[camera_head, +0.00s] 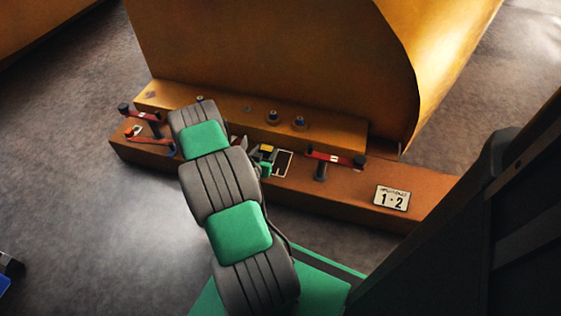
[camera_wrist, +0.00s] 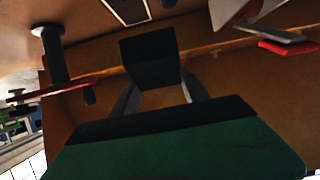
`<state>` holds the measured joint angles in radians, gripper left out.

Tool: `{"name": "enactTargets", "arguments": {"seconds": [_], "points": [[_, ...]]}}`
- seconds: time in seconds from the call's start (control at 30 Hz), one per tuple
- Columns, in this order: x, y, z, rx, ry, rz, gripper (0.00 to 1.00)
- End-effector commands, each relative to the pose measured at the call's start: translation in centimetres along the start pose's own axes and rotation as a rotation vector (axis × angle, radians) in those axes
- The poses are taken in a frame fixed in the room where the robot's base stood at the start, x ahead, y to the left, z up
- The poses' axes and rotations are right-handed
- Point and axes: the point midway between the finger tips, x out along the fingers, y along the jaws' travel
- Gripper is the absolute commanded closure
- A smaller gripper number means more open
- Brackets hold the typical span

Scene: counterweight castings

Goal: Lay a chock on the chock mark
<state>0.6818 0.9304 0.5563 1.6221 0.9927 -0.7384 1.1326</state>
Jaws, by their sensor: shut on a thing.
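My gripper (camera_head: 263,160) is low over the orange-brown beam, near its middle in the head view. In the wrist view its two grey fingers (camera_wrist: 160,95) are shut on a dark block, the chock (camera_wrist: 148,52). In the head view the chock (camera_head: 267,149) shows as a small piece with a yellow face, partly hidden by the gripper. The chock mark (camera_head: 284,163), a dark rectangle with a pale outline, lies on the beam just right of the chock. In the wrist view the mark (camera_wrist: 128,9) is at the top edge, apart from the chock. I cannot tell whether the chock touches the beam.
A red-armed clamp on a dark post (camera_head: 335,158) stands right of the mark. Another clamp (camera_head: 140,113) is at the beam's left end. The large yellow casting (camera_head: 280,50) rises behind the beam (camera_head: 350,186).

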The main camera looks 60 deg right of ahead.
Motion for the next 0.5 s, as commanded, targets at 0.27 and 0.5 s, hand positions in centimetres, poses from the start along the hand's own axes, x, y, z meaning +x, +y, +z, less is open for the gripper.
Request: {"name": "enactTargets", "arguments": {"seconds": [0.27,0.5], "points": [[7.5,2.9,2.9,0.001,0.001,0.002,1.00],[10.2,3.8,4.3,0.000,0.001,-0.001,1.00]]}}
